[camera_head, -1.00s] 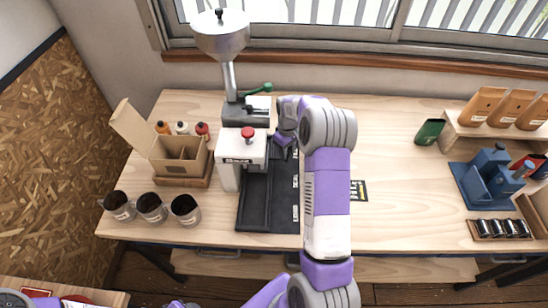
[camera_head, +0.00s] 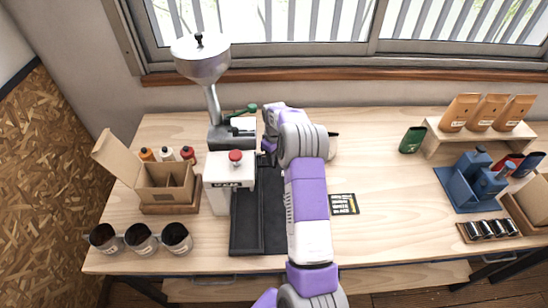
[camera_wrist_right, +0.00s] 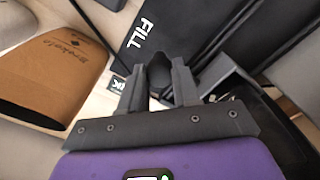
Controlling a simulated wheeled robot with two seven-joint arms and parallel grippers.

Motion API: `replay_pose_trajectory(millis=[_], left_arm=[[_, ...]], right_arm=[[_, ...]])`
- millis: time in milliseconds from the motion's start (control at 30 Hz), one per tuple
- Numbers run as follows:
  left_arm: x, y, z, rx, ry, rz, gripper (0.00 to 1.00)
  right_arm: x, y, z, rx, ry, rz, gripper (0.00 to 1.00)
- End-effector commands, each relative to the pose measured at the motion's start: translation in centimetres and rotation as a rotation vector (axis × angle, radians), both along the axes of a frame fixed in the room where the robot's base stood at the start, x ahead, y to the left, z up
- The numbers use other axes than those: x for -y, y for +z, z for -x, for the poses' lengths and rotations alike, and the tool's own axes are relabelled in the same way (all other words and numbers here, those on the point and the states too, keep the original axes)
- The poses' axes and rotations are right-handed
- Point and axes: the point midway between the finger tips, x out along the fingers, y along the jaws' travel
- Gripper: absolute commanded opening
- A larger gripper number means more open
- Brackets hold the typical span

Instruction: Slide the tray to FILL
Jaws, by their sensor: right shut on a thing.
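The black track (camera_head: 246,225) runs front to back on the bench, beside the white sealer with the red knob (camera_head: 235,156). My right gripper (camera_head: 268,148) is at the track's back end, near the grinder, with its arm covering the track's right side. In the right wrist view my right gripper (camera_wrist_right: 158,78) is shut on a dark upright handle (camera_wrist_right: 160,72), seemingly the tray's. The white FILL label (camera_wrist_right: 142,34) shows on a black surface just beyond the fingers. The tray's body is mostly hidden in the head view. My left gripper is out of view.
The grinder (camera_head: 203,62) with its green lever stands behind the track. An open carton (camera_head: 165,180) and several dark cups (camera_head: 140,238) are to the left. A black label card (camera_head: 343,204) lies right of my arm. A brown bag (camera_wrist_right: 55,75) shows in the right wrist view.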

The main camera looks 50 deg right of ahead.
Motion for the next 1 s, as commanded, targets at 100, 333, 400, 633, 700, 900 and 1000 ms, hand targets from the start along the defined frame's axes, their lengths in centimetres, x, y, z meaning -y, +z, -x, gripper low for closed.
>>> replay_pose_trajectory(millis=[100,333,400,633,700,900,1000], left_arm=[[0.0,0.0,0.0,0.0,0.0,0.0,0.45],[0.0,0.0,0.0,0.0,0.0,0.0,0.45],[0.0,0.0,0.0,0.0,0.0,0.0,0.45],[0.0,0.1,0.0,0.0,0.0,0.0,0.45],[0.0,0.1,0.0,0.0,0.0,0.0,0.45],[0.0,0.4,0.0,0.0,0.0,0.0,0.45],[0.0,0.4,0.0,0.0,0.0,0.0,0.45]], right_arm=[[0.4,0.3,-0.3,0.015,0.001,0.013,0.42],[0.2,0.2,-0.2,0.009,0.0,0.009,0.57],[0.2,0.2,-0.2,0.009,0.0,0.008,0.57],[0.2,1.6,-0.2,0.01,0.0,0.009,0.57],[0.2,2.8,-0.3,0.012,0.001,0.01,0.57],[0.2,6.1,-0.2,0.011,0.0,0.01,0.57],[0.2,7.2,-0.2,0.011,0.001,0.011,0.57]])
